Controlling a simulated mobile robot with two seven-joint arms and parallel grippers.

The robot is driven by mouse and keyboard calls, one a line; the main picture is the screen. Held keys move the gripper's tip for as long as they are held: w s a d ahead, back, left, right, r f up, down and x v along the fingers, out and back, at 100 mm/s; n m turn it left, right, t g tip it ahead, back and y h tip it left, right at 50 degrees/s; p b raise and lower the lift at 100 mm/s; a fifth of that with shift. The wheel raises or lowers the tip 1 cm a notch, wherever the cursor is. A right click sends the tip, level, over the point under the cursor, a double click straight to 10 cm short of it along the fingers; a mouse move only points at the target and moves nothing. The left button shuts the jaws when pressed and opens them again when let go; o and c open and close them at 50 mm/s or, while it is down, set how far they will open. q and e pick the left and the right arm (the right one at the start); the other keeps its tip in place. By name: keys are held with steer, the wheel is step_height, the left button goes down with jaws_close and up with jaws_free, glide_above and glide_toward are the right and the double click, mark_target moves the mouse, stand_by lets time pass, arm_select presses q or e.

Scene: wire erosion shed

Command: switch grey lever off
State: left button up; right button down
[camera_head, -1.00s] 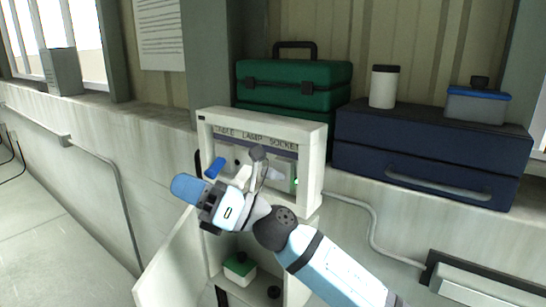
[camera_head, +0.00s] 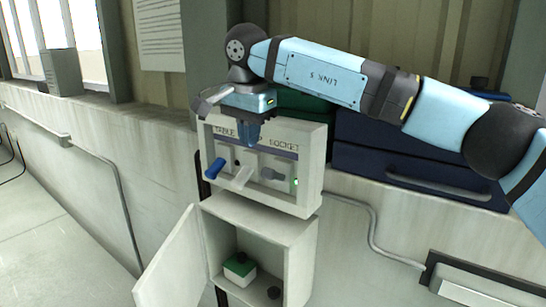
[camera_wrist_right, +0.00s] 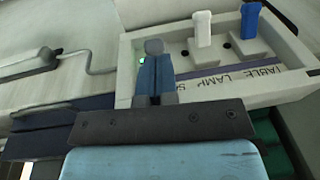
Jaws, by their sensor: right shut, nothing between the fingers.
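The switch panel (camera_head: 313,170) is a pale box on the wall with three levers in a row. The grey lever (camera_head: 272,175) is at the right under SOCKET, beside a green light (camera_head: 295,183). The white lever (camera_head: 242,178) is in the middle and the blue lever (camera_head: 214,168) at the left; both stick out. My right gripper (camera_head: 248,142) is shut and empty, pointing down in front of the panel's top edge and hiding part of the lettering. In the wrist view its blue fingers overlap the grey lever (camera_wrist_right: 154,46); contact cannot be told. My left gripper is out of view.
Below the panel is an open cabinet (camera_head: 300,262) with its door (camera_head: 172,262) swung left and a green-and-white box (camera_head: 239,268) inside. A dark blue case (camera_head: 420,180) and a green case (camera_head: 305,100) stand behind my right arm. A conduit (camera_head: 375,232) runs along the wall.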

mark_target(273, 175)
steer(key=shift+t+h, duration=0.3)
steer(key=shift+h, duration=0.6)
steer(key=d+r, duration=0.1)
steer(key=w+d+r, duration=0.1)
steer(key=d+r, duration=0.1)
steer(key=shift+d+r, duration=0.1)
steer(key=shift+r, duration=0.2)
steer(key=p+x, duration=0.1)
steer(key=x, duration=0.9)
steer(key=shift+w, duration=0.1)
